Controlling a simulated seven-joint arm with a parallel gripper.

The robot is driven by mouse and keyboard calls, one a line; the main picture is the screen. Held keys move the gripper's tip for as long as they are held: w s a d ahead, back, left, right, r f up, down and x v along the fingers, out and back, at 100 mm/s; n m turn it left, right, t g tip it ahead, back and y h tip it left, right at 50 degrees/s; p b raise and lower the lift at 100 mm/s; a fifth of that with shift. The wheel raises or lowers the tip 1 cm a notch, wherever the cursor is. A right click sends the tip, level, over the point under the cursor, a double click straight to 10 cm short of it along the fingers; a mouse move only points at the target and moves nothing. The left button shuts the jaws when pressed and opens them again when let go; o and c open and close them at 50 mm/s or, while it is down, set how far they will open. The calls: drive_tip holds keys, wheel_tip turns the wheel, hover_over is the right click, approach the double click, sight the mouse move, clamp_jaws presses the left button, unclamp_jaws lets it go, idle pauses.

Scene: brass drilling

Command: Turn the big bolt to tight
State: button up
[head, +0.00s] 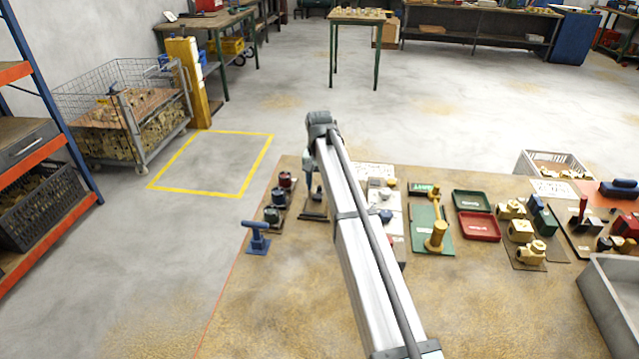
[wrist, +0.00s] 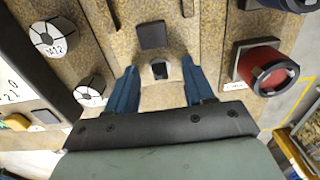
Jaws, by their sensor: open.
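My gripper (wrist: 159,68) is open in the wrist view, with a blue finger on each side. A small dark, squarish piece with a pale edge (wrist: 160,71) shows between the fingertips, with gaps to both sides. It may be the big bolt's head, but I cannot tell for sure, nor how tight it is. A dark square block (wrist: 152,35) stands just beyond it. In the head view my arm hides most of this spot, and the bolt cannot be made out there.
Two round white-faced pieces, one marked M12 (wrist: 53,37), lie left of my fingers. A red and black round fixture (wrist: 266,71) stands close on the right. In the head view, a blue T-shaped piece (head: 257,238) stands on the brown bench (head: 270,310), whose near part is clear.

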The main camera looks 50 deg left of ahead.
clamp_jaws()
idle(0.4)
drive_tip(key=shift+m, duration=0.3)
drive_tip(key=m, duration=0.4)
drive_tip(key=shift+m, duration=2.5)
unclamp_jaws()
